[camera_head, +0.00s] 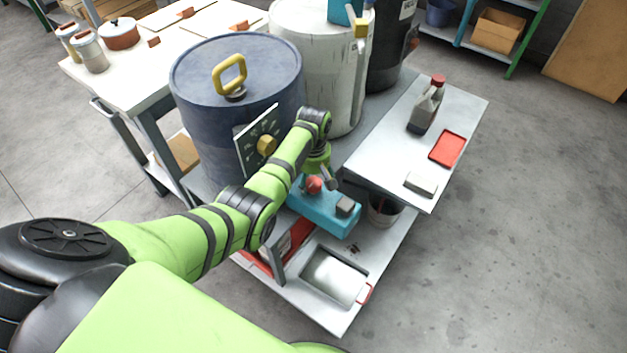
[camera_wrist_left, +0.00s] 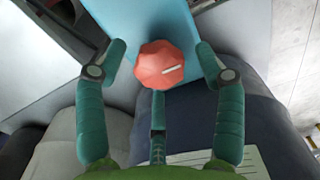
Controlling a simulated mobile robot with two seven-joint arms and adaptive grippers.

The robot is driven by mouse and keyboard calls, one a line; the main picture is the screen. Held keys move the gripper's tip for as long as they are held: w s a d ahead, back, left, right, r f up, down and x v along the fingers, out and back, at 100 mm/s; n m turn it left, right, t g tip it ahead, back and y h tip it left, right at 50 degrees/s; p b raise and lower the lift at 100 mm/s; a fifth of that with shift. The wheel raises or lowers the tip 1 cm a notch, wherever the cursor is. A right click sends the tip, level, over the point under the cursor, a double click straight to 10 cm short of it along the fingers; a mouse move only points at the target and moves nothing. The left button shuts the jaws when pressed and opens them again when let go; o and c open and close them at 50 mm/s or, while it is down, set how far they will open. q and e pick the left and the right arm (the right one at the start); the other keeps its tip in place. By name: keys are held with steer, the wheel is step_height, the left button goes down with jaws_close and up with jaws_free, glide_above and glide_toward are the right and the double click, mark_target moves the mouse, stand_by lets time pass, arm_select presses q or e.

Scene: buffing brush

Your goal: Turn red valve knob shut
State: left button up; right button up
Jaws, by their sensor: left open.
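The red valve knob (camera_head: 314,185) sits on top of a teal box (camera_head: 322,212) beside the blue drum. In the left wrist view the knob (camera_wrist_left: 166,65) is faceted, with a white line mark that lies nearly level, tilted slightly up to the right. My left gripper (camera_head: 322,178) is right over the knob. In the left wrist view its fingers (camera_wrist_left: 162,62) are spread to both sides of the knob, apart from it, with a third finger below. Nothing is held. My right gripper is not in view.
A blue drum (camera_head: 205,110) with a yellow handle and a panel with a yellow knob (camera_head: 267,145) stands close to my arm. A grey block (camera_head: 345,206) is on the teal box. A shelf (camera_head: 385,155) with a bottle (camera_head: 427,105) and red tray (camera_head: 447,149) lies right. A metal tray (camera_head: 335,276) is below.

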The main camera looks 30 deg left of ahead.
arm_select(q)
steer(key=c, duration=1.1)
steer(key=shift+c, duration=0.2)
steer(key=shift+m+p, duration=0.65)
steer(key=shift+m, duration=0.15)
steer(key=shift+m+p, duration=0.45)
steer(key=shift+m, duration=0.25)
steer(key=m+p, duration=0.1)
steer(key=m, duration=0.2)
steer(key=shift+m, duration=0.4)
steer(key=m+p, duration=0.1)
steer(key=m, duration=0.4)
steer(key=shift+s+f, duration=0.1)
steer(key=m+p, duration=0.1)
steer(key=m, duration=0.5)
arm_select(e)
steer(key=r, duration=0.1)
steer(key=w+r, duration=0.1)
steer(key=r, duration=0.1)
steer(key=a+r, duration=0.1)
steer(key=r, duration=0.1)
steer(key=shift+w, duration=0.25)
